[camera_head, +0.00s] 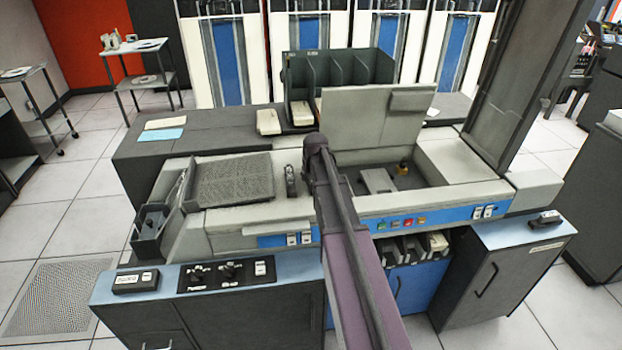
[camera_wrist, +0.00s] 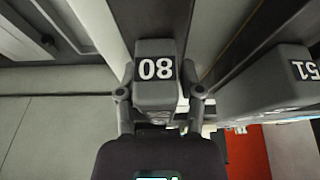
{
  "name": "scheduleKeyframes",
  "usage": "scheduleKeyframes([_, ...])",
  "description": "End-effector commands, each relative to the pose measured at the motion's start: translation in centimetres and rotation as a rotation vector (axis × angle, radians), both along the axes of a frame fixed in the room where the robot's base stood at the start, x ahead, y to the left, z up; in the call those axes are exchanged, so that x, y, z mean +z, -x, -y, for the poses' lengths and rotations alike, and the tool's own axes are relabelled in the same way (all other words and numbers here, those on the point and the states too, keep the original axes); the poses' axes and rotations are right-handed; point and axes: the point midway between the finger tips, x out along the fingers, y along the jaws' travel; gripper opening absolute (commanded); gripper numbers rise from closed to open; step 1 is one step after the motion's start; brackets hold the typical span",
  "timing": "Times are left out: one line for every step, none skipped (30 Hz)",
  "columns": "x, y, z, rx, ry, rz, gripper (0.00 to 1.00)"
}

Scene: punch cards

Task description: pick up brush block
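In the wrist view a grey block marked with a white number (camera_wrist: 156,85), upside down to me, lies straight ahead of my gripper (camera_wrist: 159,92). One finger shows on each side of it, very close to its sides. I cannot tell whether the fingers touch it, or whether it is the brush block. In the head view my arm rises from the bottom across the card machine, and my gripper is hidden behind it. A small black item (camera_head: 290,181) lies on the machine top left of my arm. A small black and yellow item (camera_head: 404,166) sits in the open well.
A second grey numbered block (camera_wrist: 285,75) stands to the right in the wrist view. In the head view the raised lid (camera_head: 375,125) stands just right of my arm. A dark divided rack (camera_head: 340,72) stands behind. A side cart (camera_head: 140,50) is at the back left.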

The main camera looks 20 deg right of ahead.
Motion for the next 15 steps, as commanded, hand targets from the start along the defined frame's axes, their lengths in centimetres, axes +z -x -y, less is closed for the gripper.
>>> scheduleKeyframes([-0.01, 0.00, 0.00, 0.000, 0.000, 0.000, 0.11])
scheduleKeyframes([-0.01, 0.00, 0.00, 0.000, 0.000, 0.000, 0.02])
scheduleKeyframes([-0.01, 0.00, 0.00, 0.000, 0.000, 0.000, 0.00])
scheduleKeyframes([-0.01, 0.00, 0.00, 0.000, 0.000, 0.000, 0.00])
scheduleKeyframes([-0.01, -0.01, 0.00, 0.000, 0.000, 0.000, 0.00])
scheduleKeyframes([-0.01, -0.01, 0.00, 0.000, 0.000, 0.000, 0.00])
scheduleKeyframes([-0.01, -0.01, 0.01, 0.000, 0.000, 0.000, 0.00])
scheduleKeyframes([-0.01, -0.01, 0.01, 0.000, 0.000, 0.000, 0.00])
scheduleKeyframes([-0.01, -0.01, 0.01, 0.000, 0.000, 0.000, 0.00])
scheduleKeyframes([-0.01, -0.01, 0.01, 0.000, 0.000, 0.000, 0.00])
scheduleKeyframes([0.02, -0.01, 0.01, 0.000, 0.000, 0.000, 0.00])
scheduleKeyframes([0.04, -0.01, 0.02, 0.000, 0.000, 0.000, 0.00])
scheduleKeyframes([0.07, -0.01, 0.02, 0.000, 0.000, 0.000, 0.00])
scheduleKeyframes([0.12, -0.01, 0.02, 0.000, 0.000, 0.000, 0.00])
scheduleKeyframes([0.20, -0.01, 0.02, 0.000, 0.000, 0.000, 0.00])
